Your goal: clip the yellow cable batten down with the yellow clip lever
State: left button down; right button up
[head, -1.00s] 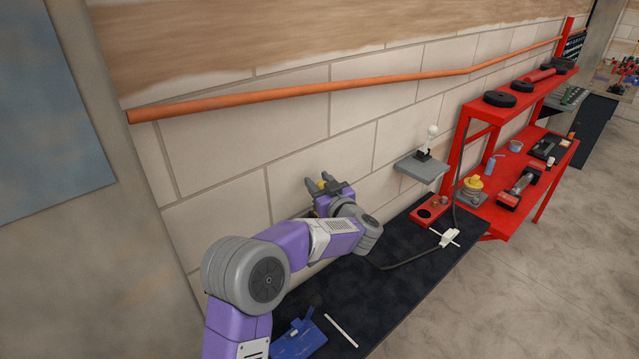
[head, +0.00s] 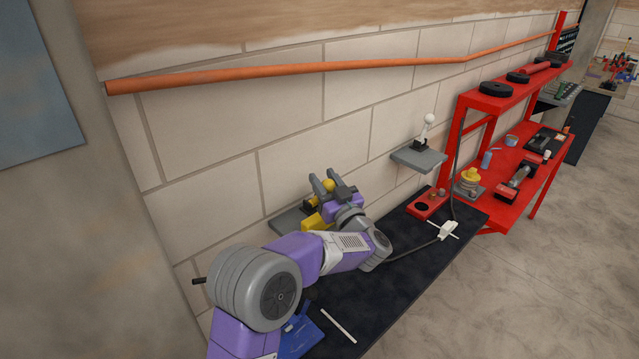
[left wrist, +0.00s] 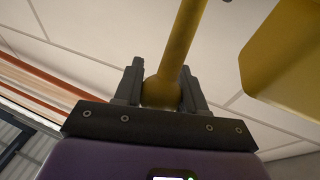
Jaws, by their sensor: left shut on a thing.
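The yellow clip lever is a rod with a round knob. In the left wrist view its knob (left wrist: 161,92) sits between the two fingers of my left gripper (left wrist: 160,88), which are shut on it, and the rod runs upward from there. In the head view the yellow knob (head: 328,185) shows at the fingertips of my left gripper (head: 331,186). A yellow block (head: 315,222), perhaps the cable batten, is just below the gripper at a grey wall shelf (head: 285,220). A large yellow block (left wrist: 285,55) also fills the upper right of the left wrist view. My forearm hides part of the shelf.
A second grey wall shelf (head: 418,160) to the right carries a white-knobbed lever (head: 429,127). A dark bench (head: 400,262) below holds a grey cable with a white fitting (head: 448,231) and a blue item (head: 296,335). A red rack (head: 500,215) stands further right.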

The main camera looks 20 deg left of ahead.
pick_arm(q)
jog(key=shift+d+f, duration=0.2)
jog(key=shift+d, duration=0.3)
jog(key=shift+s+d+f+m+t+y+b, duration=0.1)
jog(key=shift+s+d+m+t+y+b, duration=0.15)
jog(key=shift+d+t+b, duration=0.45)
jog(key=shift+a, duration=0.25)
jog(key=c, duration=1.1)
grip_release()
jog(key=o, duration=0.4)
jog(key=shift+s+d+r, duration=0.15)
jog(key=shift+d+r, duration=0.1)
jog(key=shift+a+f, duration=0.15)
jog(key=shift+a, duration=0.1)
jog(key=shift+b+v, duration=0.75)
jog(key=shift+v, duration=3.05)
jog(key=shift+d, duration=0.1)
jog(key=shift+c, duration=0.2)
